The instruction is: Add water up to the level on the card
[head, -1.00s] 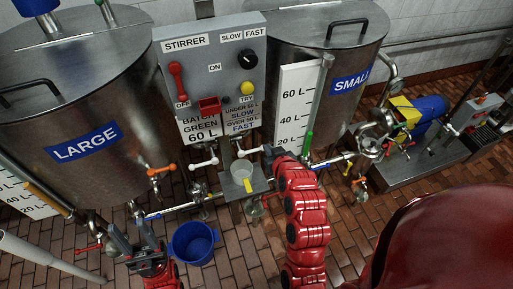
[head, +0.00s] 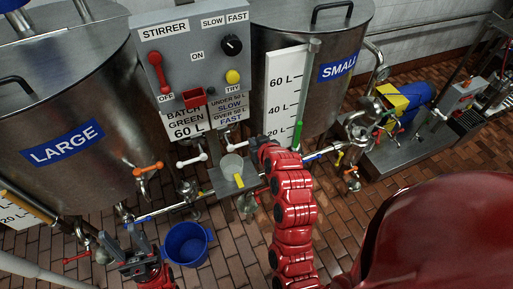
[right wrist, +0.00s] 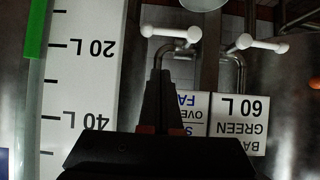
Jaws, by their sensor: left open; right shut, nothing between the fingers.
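The card (head: 186,124) under the grey control box reads BATCH GREEN 60 L. The small tank (head: 285,40) has a white gauge board (head: 283,85) marked 20, 40 and 60 L; a green piece (head: 297,135) on its tube is near 20 L. Two white-handled taps, left (head: 191,161) and right (head: 237,145), sit below the box. My right gripper (head: 259,147) is shut and empty beside the right one; in the right wrist view its fingertips (right wrist: 161,76) are close to a white handle (right wrist: 172,32), contact unclear. My left gripper (head: 124,243) is open and empty, low by the large tank (head: 65,105).
A blue bucket (head: 187,243) stands on the brick floor right of my left gripper. The control box (head: 190,65) carries a red lever, black knob and yellow button. An orange tap (head: 148,169) and red valve (head: 77,257) are at the large tank. A pump (head: 405,100) stands right.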

